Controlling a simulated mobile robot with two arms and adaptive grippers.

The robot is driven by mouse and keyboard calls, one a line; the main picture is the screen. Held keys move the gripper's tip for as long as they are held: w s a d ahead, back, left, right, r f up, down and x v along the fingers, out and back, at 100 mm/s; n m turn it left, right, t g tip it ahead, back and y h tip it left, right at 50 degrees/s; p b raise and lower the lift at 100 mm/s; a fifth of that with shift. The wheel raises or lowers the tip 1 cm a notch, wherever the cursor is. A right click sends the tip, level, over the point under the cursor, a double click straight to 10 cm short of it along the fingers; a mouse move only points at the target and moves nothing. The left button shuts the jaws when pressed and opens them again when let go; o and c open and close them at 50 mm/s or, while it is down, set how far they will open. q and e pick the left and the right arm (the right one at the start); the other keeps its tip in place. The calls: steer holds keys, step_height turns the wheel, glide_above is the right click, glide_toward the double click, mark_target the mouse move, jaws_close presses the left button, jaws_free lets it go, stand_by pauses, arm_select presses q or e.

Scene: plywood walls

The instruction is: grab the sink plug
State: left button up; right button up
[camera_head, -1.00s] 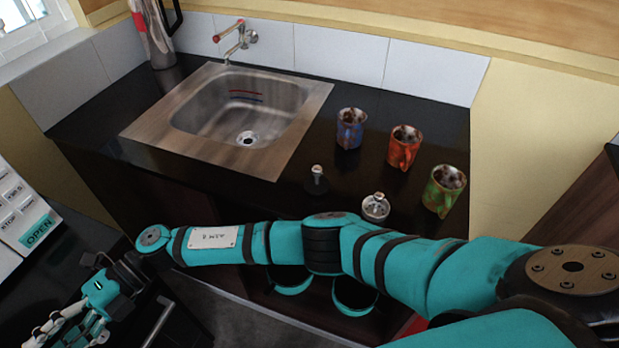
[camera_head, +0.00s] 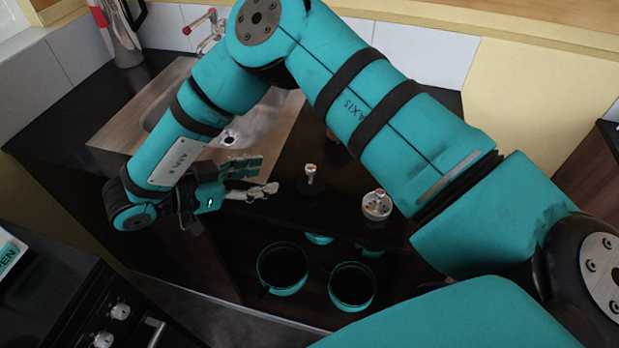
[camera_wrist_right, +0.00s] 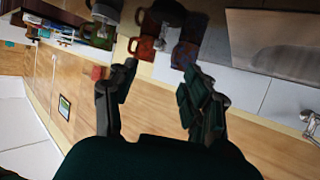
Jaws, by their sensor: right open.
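A small round metal piece with a short knob (camera_head: 377,205), which looks like the sink plug, sits on the dark counter near its front edge. A dark stopper-like piece with a pale top (camera_head: 312,182) stands to its left; I cannot tell for certain which is the plug. My right gripper (camera_head: 264,180) is open and empty at the counter's front edge, left of both pieces, fingers pointing right. Its open fingers also show in the right wrist view (camera_wrist_right: 158,88). My left gripper is not in view.
My right arm hides much of the steel sink (camera_head: 122,132) and most of the mugs. The wrist view shows an orange mug (camera_wrist_right: 143,47). Teal pots (camera_head: 282,270) sit on the shelf below the counter. A stove (camera_head: 75,305) stands lower left.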

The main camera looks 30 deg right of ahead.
mark_target(307, 169)
steer(key=p+x, duration=0.1)
steer(key=x, duration=0.7)
steer(key=p+x, duration=0.2)
steer(key=x, duration=0.2)
steer(key=shift+s+d, duration=0.15)
steer(key=shift+d+f, duration=0.25)
steer(key=shift+d, duration=0.2)
steer(key=shift+a, duration=0.15)
steer(key=shift+c, duration=1)
jaws_close()
